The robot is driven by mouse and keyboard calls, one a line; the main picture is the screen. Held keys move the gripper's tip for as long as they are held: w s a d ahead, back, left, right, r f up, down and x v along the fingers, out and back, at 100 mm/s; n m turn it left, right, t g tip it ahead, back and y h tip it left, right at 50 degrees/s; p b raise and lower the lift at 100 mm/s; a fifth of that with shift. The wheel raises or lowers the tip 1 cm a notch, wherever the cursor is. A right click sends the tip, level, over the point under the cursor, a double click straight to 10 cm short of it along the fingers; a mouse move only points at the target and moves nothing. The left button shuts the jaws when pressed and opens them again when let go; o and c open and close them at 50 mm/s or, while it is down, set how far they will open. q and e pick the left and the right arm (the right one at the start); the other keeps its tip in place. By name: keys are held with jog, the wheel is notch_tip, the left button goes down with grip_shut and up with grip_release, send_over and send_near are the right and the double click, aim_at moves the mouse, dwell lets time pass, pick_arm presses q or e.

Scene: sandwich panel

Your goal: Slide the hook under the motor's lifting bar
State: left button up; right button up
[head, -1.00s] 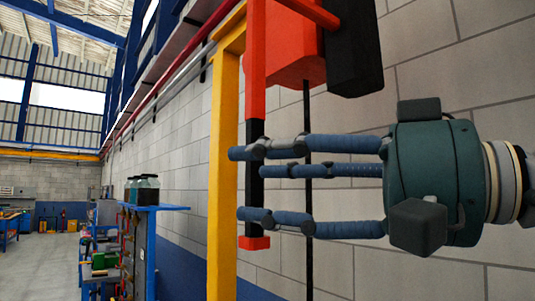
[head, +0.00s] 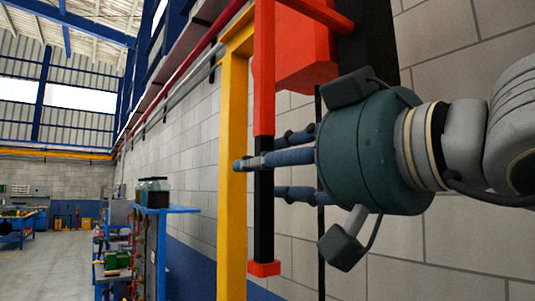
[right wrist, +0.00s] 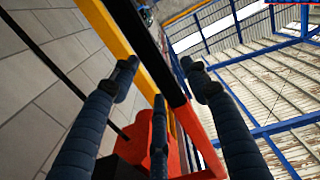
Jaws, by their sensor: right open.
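A vertical bar (head: 263,80), red-orange above with a black grip section (head: 263,225) and a red end cap below, hangs in front of the wall. My right gripper (head: 268,165) comes in from the right at the black section, fingers spread, with one finger crossing it. In the right wrist view the open fingers (right wrist: 158,80) stand around the line of the black section (right wrist: 150,50); I cannot tell whether they touch it. Behind is a red-orange body (head: 305,62) with a black block (head: 372,50). I cannot make out a hook or lifting bar for certain. My left gripper is not in view.
A yellow post (head: 232,180) stands just left of the bar. A grey block wall (head: 450,260) is behind. A blue shelf (head: 175,209) with several jars (head: 152,190) stands further left. The far-left floor (head: 55,262) is open.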

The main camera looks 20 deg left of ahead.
jog(key=shift+w+a, duration=0.4)
jog(key=shift+a, duration=0.1)
grip_shut()
jog(key=shift+w+a, duration=0.35)
jog(key=shift+a, duration=0.05)
grip_release()
jog(key=shift+a, duration=0.1)
jog(key=v, duration=1.2)
